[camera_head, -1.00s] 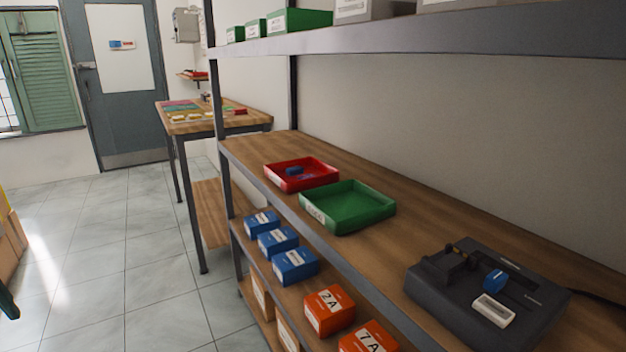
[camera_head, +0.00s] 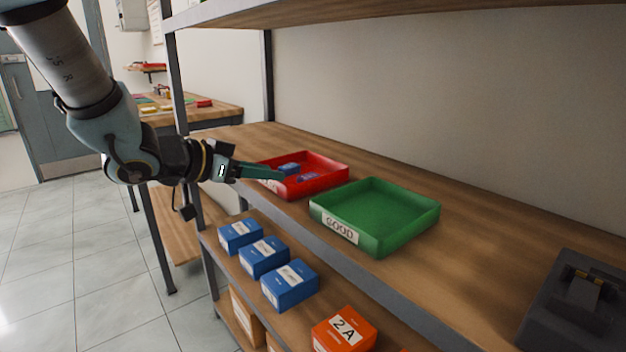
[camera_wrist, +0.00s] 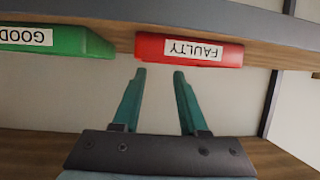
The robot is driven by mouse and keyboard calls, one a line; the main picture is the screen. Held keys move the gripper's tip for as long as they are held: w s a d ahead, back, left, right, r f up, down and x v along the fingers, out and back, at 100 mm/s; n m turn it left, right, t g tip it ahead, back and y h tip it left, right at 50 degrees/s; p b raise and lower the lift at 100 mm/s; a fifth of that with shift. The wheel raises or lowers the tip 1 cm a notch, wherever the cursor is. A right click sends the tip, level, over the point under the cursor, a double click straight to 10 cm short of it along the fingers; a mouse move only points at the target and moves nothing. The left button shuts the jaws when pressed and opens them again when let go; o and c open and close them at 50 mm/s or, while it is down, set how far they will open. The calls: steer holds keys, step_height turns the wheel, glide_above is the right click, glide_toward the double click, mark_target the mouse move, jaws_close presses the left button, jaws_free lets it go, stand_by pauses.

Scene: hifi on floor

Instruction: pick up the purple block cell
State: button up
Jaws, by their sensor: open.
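The red tray (camera_head: 337,168) stands on the wooden shelf top, and its front label reads FAULTY in the wrist view (camera_wrist: 150,46). A small blue block (camera_head: 289,168) and a flatter bluish-purple piece (camera_head: 307,177) lie inside it; which one is the purple block cell I cannot tell for sure. My gripper (camera_head: 268,172) reaches in from the left, with its fingertips at the tray's front left side. In the wrist view my gripper (camera_wrist: 159,73) is open and empty, its two green fingers pointing at the tray's labelled front. The tray's contents are hidden there.
A green tray (camera_head: 427,224) labelled GOOD stands right of the red tray. A dark device (camera_head: 575,310) is at the far right. Blue and orange boxes (camera_head: 289,285) fill the shelf below. An upper shelf (camera_head: 330,8) hangs above. Bare wood lies behind the trays.

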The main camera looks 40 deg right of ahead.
mark_target(308, 176)
steer(key=x, duration=0.4)
steer(key=shift+s+d, duration=0.15)
steer(key=shift+x, duration=3.15)
steer(key=shift+r, duration=0.15)
jaws_close()
